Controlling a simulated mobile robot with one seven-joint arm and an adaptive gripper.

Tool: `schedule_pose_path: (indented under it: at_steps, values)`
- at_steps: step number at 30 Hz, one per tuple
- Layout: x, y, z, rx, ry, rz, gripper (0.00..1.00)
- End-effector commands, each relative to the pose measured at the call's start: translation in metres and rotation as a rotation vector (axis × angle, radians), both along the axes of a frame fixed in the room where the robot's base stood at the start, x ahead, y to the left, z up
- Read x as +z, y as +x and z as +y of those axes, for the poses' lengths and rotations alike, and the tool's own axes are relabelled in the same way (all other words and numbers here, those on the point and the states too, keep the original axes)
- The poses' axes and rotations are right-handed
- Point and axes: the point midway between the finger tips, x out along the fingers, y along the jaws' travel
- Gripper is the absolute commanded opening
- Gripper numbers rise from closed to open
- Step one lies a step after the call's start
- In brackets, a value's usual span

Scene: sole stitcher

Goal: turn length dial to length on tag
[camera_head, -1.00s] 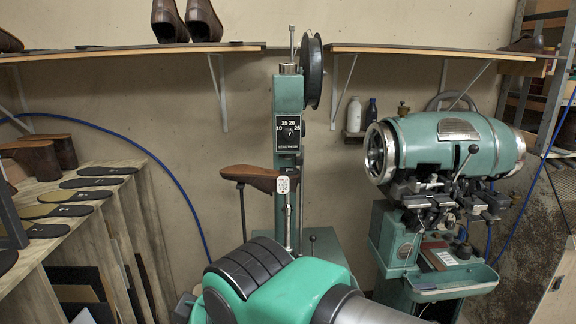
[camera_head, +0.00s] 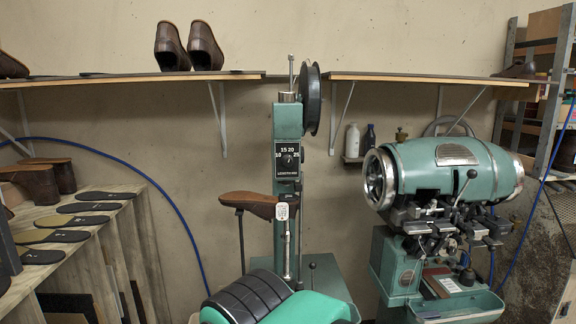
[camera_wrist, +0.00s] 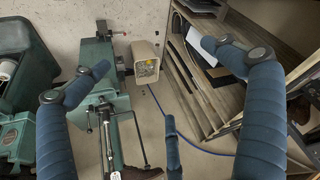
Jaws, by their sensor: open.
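The green sole stitcher (camera_head: 288,120) stands in the middle of the head view. Its length dial (camera_head: 289,160) sits on a black plate marked 10, 15, 20, 25. The knob's exact setting is too small to tell. A white tag (camera_head: 282,212) hangs beside the brown shoe (camera_head: 248,203) on the stitcher, and its writing is unreadable. In the wrist view, my gripper (camera_wrist: 160,80) is open and empty, its blue fingers spread wide. The stitcher (camera_wrist: 104,90) shows between the fingers, with the dial not visible there. My gripper does not show in the head view.
A second green machine (camera_head: 445,170) with a tray stands at right. A wall shelf (camera_head: 130,79) holds shoes. A wooden rack (camera_head: 95,215) with soles stands at left. Wooden shelving (camera_wrist: 205,85) fills the wrist view's right side. A blue cable runs along the wall.

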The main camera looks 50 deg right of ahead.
Motion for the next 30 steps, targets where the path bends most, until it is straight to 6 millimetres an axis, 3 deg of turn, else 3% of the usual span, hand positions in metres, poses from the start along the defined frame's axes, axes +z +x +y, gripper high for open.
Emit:
schedule_pose_path:
  at_steps: [5, 13, 17, 23, 30]
  values:
    - [0.000, 0.000, 0.000, 0.000, 0.000, 0.000, 1.00]
    - [0.007, 0.012, -0.005, -0.017, 0.001, -0.024, 0.50]
    - [0.018, 0.035, -0.017, -0.052, 0.002, -0.075, 0.49]
    - [0.049, 0.092, -0.057, -0.148, -0.006, -0.216, 0.49]
    - [0.093, 0.157, -0.135, -0.293, -0.049, -0.426, 0.49]
